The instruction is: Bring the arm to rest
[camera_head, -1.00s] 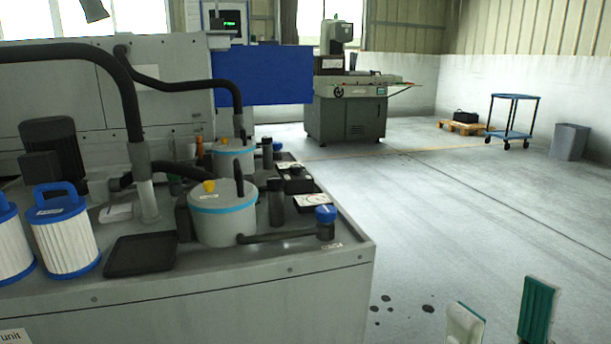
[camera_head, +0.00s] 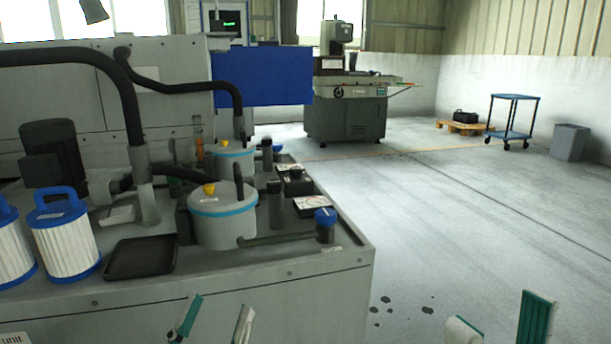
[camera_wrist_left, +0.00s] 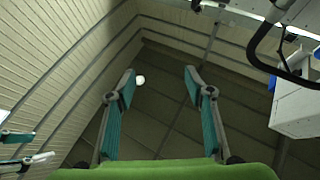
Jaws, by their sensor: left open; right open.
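My left gripper (camera_head: 215,320) shows at the bottom of the head view, in front of the grey cabinet's front face. Its two fingertips are apart with nothing between them. In the left wrist view the same gripper (camera_wrist_left: 161,92) has its teal-padded fingers spread wide and empty, with the shed's roof and wall panels behind. My right gripper (camera_head: 499,324) is at the bottom right of the head view, over the floor. Its fingers are apart and empty. Both arms are hidden below the head view's lower edge.
A grey cabinet (camera_head: 230,292) fills the left, carrying white canisters (camera_head: 222,220), a black tray (camera_head: 141,257), blue-capped filters (camera_head: 64,235) and black hoses. A machine (camera_head: 346,110), blue trolley (camera_head: 512,118) and grey bin (camera_head: 569,142) stand far back. The floor (camera_head: 470,210) between is clear.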

